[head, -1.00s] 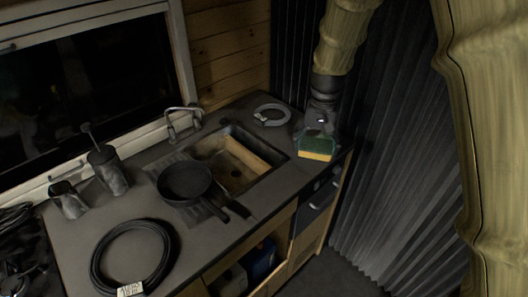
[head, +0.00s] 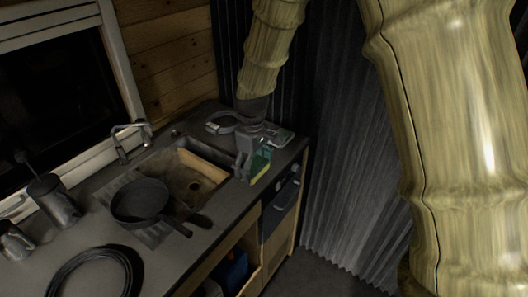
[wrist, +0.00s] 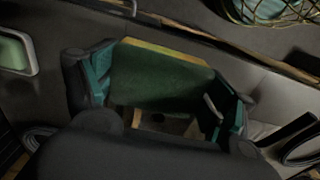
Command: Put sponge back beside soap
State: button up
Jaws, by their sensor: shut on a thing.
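My gripper (head: 253,160) is shut on the green and yellow sponge (head: 262,166), above the counter near the sink's right end. In the wrist view the sponge (wrist: 160,75) spans between the two teal-padded fingers, its green face towards the camera and a thin yellow edge at the top. I cannot tell whether it touches the counter. A pale green soap (wrist: 14,52) lies in a light-rimmed dish at the wrist view's left edge. In the head view a pale dish (head: 284,137) shows just behind and right of my gripper, partly hidden.
The sink (head: 207,158) lies left of my gripper, with a dark pan (head: 140,201) over its near left side. A grey ring-shaped coil (head: 219,122) lies behind. The counter's right edge and corrugated curtain (head: 350,160) are close.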

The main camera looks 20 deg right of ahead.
jog(key=w+d+p, duration=0.1)
jog(key=w+d, duration=0.1)
jog(key=w, duration=0.2)
jog(key=w+d+p, duration=0.1)
jog(key=w+d, duration=0.1)
jog(key=w, duration=0.1)
jog(key=w+d+f+p, duration=0.1)
jog(key=w+d+p, duration=0.1)
jog(key=w+d, duration=0.1)
jog(key=shift+w+f, duration=0.1)
jog(key=shift+w, duration=0.7)
jog(key=shift+f+p, duration=0.95)
jog(key=shift+f, duration=0.85)
jog(key=shift+f, duration=0.1)
jog(key=o, duration=0.9)
jog(key=shift+r+b, duration=2.15)
jog(key=shift+r, duration=4)
